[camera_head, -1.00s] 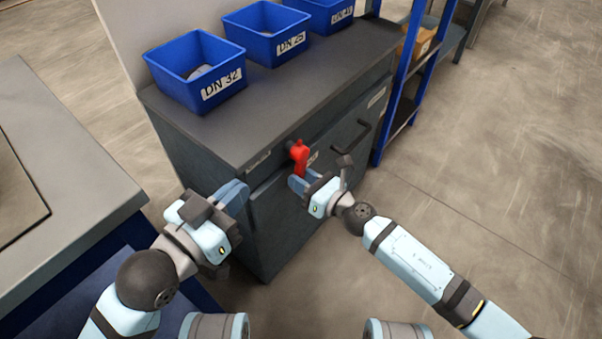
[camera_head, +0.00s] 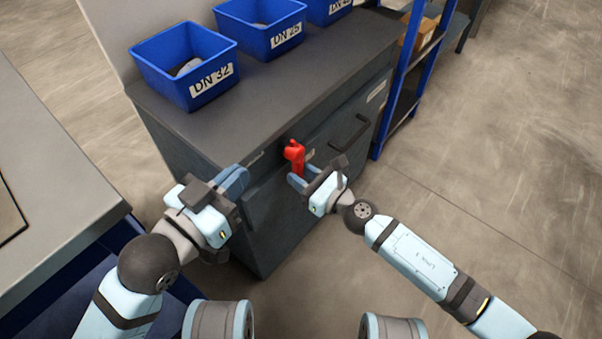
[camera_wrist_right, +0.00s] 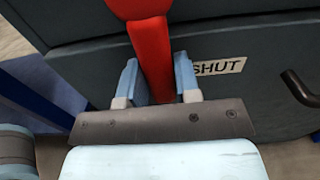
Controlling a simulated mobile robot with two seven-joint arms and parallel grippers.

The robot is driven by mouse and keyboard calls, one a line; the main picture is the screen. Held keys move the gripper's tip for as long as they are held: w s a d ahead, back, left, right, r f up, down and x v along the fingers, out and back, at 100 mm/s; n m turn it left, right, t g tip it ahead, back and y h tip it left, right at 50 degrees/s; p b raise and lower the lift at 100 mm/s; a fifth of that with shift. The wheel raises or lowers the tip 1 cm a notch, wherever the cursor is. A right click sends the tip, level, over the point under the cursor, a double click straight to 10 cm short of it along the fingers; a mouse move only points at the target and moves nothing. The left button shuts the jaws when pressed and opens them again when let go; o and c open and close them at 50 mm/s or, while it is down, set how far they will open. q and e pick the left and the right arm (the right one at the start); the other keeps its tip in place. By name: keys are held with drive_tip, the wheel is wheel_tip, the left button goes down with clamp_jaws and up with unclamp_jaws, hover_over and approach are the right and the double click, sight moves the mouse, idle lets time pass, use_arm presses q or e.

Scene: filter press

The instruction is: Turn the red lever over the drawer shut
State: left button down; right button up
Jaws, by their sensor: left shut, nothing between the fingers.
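The red lever (camera_head: 294,153) is on the front of the grey cabinet, over a drawer, and points downward. In the right wrist view the lever (camera_wrist_right: 151,50) runs down between the two fingers of my right gripper (camera_wrist_right: 158,82). These fingers stand apart, one on each side of it, with little room; contact is unclear. A label reading SHUT (camera_wrist_right: 219,67) is right of the lever. In the head view my right gripper (camera_head: 305,181) is at the lever's lower end. My left gripper (camera_head: 235,181) is shut and empty by the cabinet's near left corner, apart from the lever.
Blue bins, one marked DN 32 (camera_head: 185,65), stand on the cabinet top (camera_head: 230,112). A dark drawer handle (camera_head: 349,132) is right of the lever. A grey worktop (camera_head: 60,180) is at the left, and a blue-framed shelf (camera_head: 403,80) at the right. The right floor is clear.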

drive_tip(key=o, duration=0.3)
drive_tip(key=shift+o, duration=0.2)
drive_tip(key=v, duration=1.4)
